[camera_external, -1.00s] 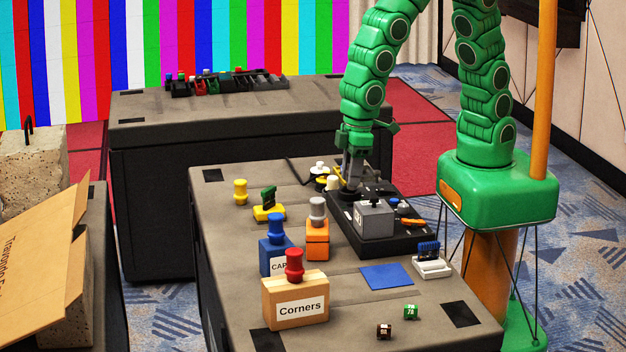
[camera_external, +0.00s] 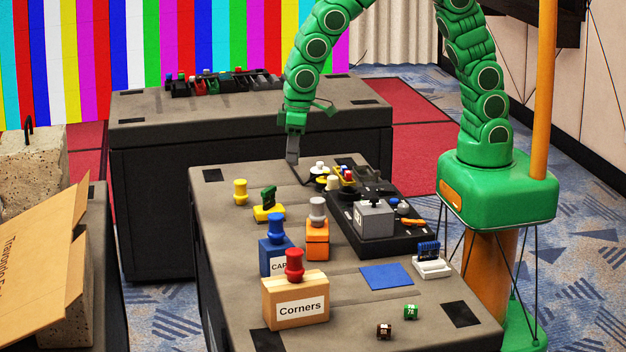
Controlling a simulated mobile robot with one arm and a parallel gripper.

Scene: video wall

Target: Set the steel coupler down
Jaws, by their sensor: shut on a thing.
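My gripper (camera_external: 292,157) points down over the back edge of the near grey table (camera_external: 225,220), to the left of the black tool board (camera_external: 393,242). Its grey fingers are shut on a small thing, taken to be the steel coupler. The coupler is too small and too merged with the fingers to make out its shape. It seems to be held above the tabletop; the exact height cannot be told.
A yellow knob (camera_external: 240,191), a yellow block with a green part (camera_external: 268,206), an orange block (camera_external: 317,240), a blue block (camera_external: 277,258) and a Corners box (camera_external: 296,300) stand nearer. A blue mat (camera_external: 386,276) lies flat. The left back tabletop is fairly clear.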

